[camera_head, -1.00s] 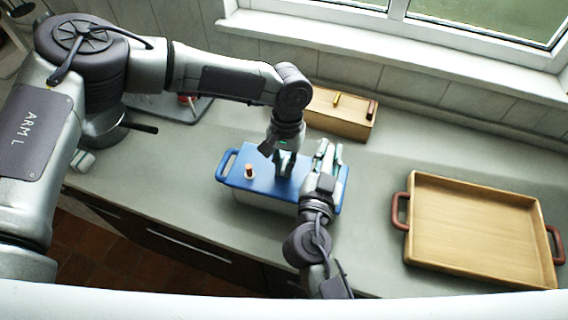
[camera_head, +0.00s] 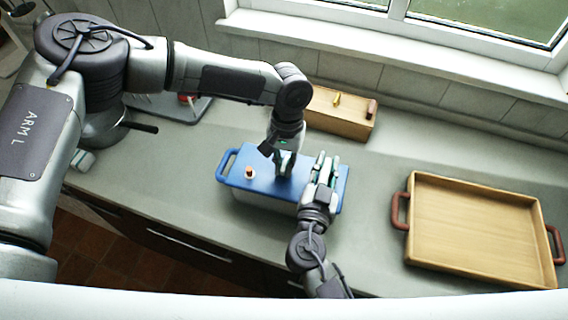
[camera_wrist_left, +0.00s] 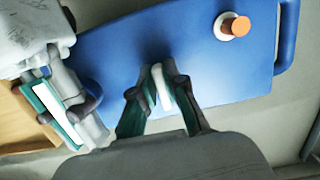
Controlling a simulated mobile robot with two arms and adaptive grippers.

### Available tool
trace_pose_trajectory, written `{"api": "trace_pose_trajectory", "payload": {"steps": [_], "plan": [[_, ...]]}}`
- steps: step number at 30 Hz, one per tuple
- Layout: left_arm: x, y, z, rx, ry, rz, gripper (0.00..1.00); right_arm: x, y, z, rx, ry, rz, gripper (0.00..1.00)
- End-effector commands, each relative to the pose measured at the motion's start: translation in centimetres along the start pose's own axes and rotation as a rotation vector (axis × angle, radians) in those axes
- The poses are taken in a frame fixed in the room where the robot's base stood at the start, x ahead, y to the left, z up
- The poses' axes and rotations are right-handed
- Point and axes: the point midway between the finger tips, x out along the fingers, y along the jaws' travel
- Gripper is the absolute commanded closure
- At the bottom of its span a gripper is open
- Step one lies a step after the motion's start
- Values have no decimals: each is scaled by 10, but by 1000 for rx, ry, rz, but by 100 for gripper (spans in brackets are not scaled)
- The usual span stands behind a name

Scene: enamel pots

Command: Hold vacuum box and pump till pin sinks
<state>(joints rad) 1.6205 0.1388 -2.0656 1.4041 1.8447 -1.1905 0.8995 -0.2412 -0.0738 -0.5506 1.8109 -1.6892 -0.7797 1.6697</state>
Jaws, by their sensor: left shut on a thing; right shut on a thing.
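The vacuum box (camera_head: 262,187) has a blue lid with a handle at its left end and stands on the counter. An orange pin in a white collar (camera_head: 249,172) sticks up near the lid's left end; it also shows in the left wrist view (camera_wrist_left: 238,26). My left gripper (camera_head: 284,168) points down at the lid's middle, shut on a pale upright grip (camera_wrist_left: 160,84). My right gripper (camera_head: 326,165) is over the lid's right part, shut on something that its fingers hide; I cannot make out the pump.
A wooden box (camera_head: 334,118) with a yellow piece and a dark red piece on top stands behind, by the wall. A wooden tray (camera_head: 480,225) with red-brown handles lies at the right. The counter between tray and vacuum box is clear.

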Motion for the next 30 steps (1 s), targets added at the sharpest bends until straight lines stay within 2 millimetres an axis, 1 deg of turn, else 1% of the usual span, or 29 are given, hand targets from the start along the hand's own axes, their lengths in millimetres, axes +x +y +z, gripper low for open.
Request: {"api": "trace_pose_trajectory", "payload": {"steps": [3, 7, 21, 25, 30], "plan": [[-1, 0, 0, -1, 1, 0, 100, 0, 1, 2, -2, -4, 2, 100], [-1, 0, 0, -1, 1, -1, 100, 0, 0, -2, -1, -4, 2, 100], [-1, -1, -1, -2, 1, -1, 100, 0, -7, -36, 2, 0, 2, 100], [0, -1, 0, -2, 1, -1, 100, 0, -8, -43, 2, 0, 2, 100], [0, -1, 0, -2, 1, -1, 100, 0, -9, -46, -1, 1, 1, 100]]}}
